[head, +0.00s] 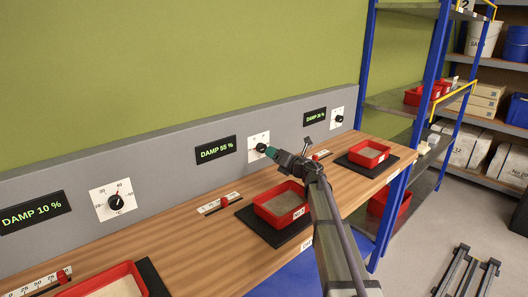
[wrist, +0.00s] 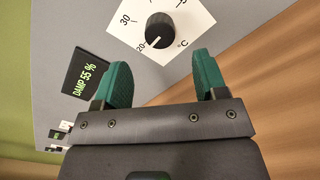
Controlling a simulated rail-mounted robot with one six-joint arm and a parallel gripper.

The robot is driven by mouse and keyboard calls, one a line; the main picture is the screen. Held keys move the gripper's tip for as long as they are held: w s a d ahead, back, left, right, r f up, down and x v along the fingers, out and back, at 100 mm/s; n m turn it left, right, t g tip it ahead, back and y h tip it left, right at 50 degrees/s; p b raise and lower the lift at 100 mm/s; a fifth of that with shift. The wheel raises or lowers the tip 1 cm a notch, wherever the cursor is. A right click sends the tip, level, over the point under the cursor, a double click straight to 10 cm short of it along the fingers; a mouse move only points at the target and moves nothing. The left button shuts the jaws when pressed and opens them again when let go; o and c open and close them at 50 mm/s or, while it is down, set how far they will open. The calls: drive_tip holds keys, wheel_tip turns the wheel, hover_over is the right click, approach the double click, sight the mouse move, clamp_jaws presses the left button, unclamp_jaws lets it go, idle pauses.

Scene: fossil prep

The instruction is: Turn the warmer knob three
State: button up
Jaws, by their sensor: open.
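Three black warmer knobs on white dial plates sit along the grey back panel: a left knob (head: 116,203), a middle knob (head: 261,147) and a right knob (head: 339,118). My gripper (head: 270,152) is open at the middle knob, beside the DAMP 55 % display (head: 215,149). In the wrist view the knob (wrist: 160,27) lies just beyond the green fingertips (wrist: 161,62), centred between them, with no visible contact. Its white pointer mark is towards 20 on the °C dial. I cannot read which knob is number three.
Red sand trays stand on the wooden bench: a middle tray (head: 268,212) below my arm, a right tray (head: 369,160) and a left one (head: 97,291). Sliders with red tabs (head: 224,201) lie along the bench. A blue shelf rack (head: 440,50) stands right of it.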

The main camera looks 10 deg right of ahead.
sight(264, 149)
drive_tip(key=x, duration=0.6)
drive_tip(key=shift+w+a, duration=0.15)
drive_tip(key=c, duration=0.9)
drive_tip(key=shift+m, duration=0.4)
drive_tip(key=m, duration=1)
drive_tip(key=shift+m, duration=0.4)
